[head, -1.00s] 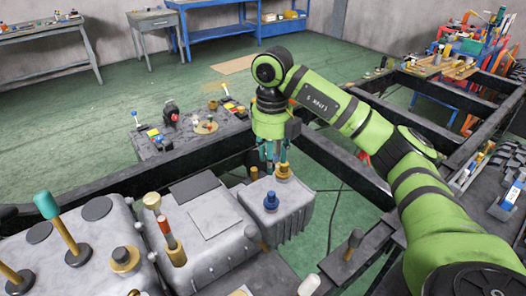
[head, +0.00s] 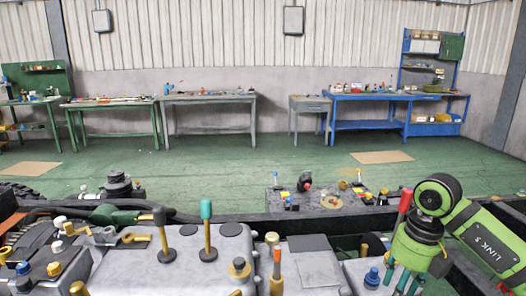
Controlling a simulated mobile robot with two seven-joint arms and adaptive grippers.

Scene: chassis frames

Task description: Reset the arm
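My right gripper (head: 402,282) hangs from the green arm (head: 484,240) at the right of the head view. Its several teal fingers point down and stand apart, with nothing visible between them. It is above the right end of the grey chassis housings, just right of a blue fitting (head: 373,278). The lower fingertips are near the housing; I cannot tell if they touch it. My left gripper is not in view.
Grey housings (head: 215,258) carry upright levers, one with a teal knob (head: 207,210). A dark chassis rail (head: 300,223) crosses behind them. A small panel with coloured parts (head: 320,200) lies beyond.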

